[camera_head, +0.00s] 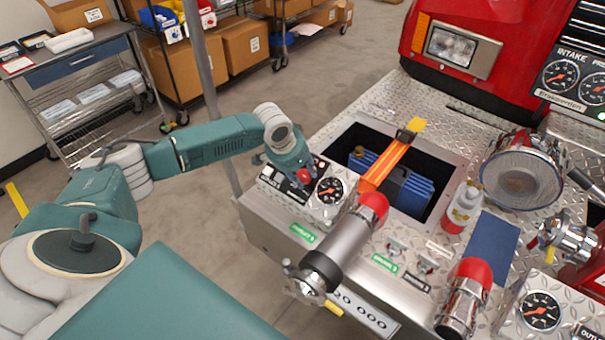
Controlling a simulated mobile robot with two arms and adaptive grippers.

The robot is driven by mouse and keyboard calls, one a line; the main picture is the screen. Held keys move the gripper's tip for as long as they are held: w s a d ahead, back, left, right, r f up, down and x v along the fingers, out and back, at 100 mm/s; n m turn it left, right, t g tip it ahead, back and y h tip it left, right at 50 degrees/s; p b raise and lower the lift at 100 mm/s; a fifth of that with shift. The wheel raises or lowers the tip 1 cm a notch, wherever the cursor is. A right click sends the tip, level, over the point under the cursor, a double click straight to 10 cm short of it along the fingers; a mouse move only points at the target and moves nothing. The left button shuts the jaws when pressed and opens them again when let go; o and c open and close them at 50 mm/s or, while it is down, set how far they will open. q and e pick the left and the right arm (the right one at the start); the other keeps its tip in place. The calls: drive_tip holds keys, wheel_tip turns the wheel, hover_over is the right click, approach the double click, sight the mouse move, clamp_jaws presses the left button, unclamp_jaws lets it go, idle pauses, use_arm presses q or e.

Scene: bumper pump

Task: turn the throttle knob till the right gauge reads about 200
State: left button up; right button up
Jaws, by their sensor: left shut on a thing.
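My left gripper (298,180) reaches over the front left of the bumper, next to a small panel. It is shut on a red knob (302,176), which I take to be the throttle knob; the fingers hide part of it. A round black gauge (330,190) with an orange needle sits just right of the knob. At the upper right, a panel marked INTAKE holds a left gauge (560,74) and a right gauge (593,88). Their figures are too small to read. My right gripper is out of view.
An orange strap (389,160) crosses an open bin holding a blue case (415,193). A red-and-metal nozzle (349,240) lies close right of the left gripper. A bottle (462,208), a siren (521,178) and another gauge (541,310) stand farther right.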

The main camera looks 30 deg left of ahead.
use_arm(q)
drive_tip(key=shift+r+n+p, duration=0.15)
drive_tip(key=shift+n+p, duration=0.15)
drive_tip(key=shift+p, duration=0.3)
drive_tip(key=o, duration=1.2)
drive_tip(key=shift+c, duration=0.2)
drive_tip(key=v, duration=1.1)
drive_tip(key=shift+s+a+r, duration=0.15)
drive_tip(key=shift+r, duration=0.2)
